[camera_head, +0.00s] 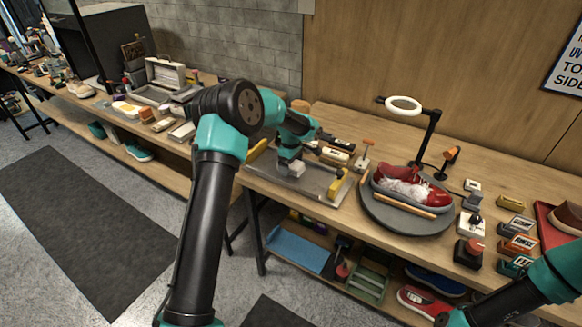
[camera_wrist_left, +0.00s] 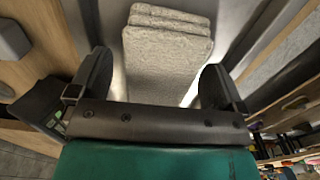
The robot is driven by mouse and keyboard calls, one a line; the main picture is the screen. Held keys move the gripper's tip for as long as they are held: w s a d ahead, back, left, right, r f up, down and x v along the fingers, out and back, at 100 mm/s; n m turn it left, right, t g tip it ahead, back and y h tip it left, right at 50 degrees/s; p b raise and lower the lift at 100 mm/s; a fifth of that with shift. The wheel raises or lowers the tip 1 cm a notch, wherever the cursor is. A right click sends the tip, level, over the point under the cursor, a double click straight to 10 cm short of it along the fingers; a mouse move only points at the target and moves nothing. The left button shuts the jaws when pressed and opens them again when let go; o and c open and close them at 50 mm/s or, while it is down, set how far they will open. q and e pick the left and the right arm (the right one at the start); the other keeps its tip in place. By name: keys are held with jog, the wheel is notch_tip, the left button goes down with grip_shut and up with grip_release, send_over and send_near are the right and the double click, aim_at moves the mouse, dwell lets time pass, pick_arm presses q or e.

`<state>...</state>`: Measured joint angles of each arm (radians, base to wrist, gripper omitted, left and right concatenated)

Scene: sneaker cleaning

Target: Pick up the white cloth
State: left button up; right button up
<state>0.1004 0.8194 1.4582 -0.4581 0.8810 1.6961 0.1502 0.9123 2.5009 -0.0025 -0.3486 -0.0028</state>
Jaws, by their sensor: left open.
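The white cloth (camera_head: 291,169) is a small folded, light grey-white stack on a metal tray (camera_head: 318,183) near the bench's left end. It also shows in the left wrist view (camera_wrist_left: 165,62), its folded layers at the top. My left gripper (camera_head: 292,160) is right over the cloth and partly hides it in the head view. In the left wrist view my left gripper (camera_wrist_left: 152,84) is open, one finger on each side of the cloth. I cannot tell whether the fingers touch it. My right arm enters at lower right; its gripper is outside the frame.
A red sneaker (camera_head: 412,190) with white laces sits on a round grey turntable (camera_head: 378,220) right of the tray. A ring lamp (camera_head: 403,105) stands behind it. A yellow bottle (camera_head: 335,183) is close to my left gripper. Several labelled blocks stand at the right.

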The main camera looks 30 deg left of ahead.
pick_arm(q)
jog(key=c, duration=1)
jog(key=shift+r, duration=0.2)
jog(key=shift+r, duration=1.5)
jog(key=shift+s+d+r, duration=0.1)
jog(key=shift+s+r, duration=0.1)
jog(key=s+d, duration=0.2)
jog(key=s, duration=0.2)
jog(key=s+d+r, duration=0.1)
jog(key=s+d, duration=0.1)
jog(key=s, duration=0.3)
jog(key=s+d, duration=0.3)
jog(key=s, duration=0.1)
jog(key=shift+s+d+r, duration=0.1)
jog(key=shift+s+r, duration=0.05)
jog(key=shift+s, duration=0.25)
jog(key=o, duration=0.3)
jog(key=shift+c, duration=1.2)
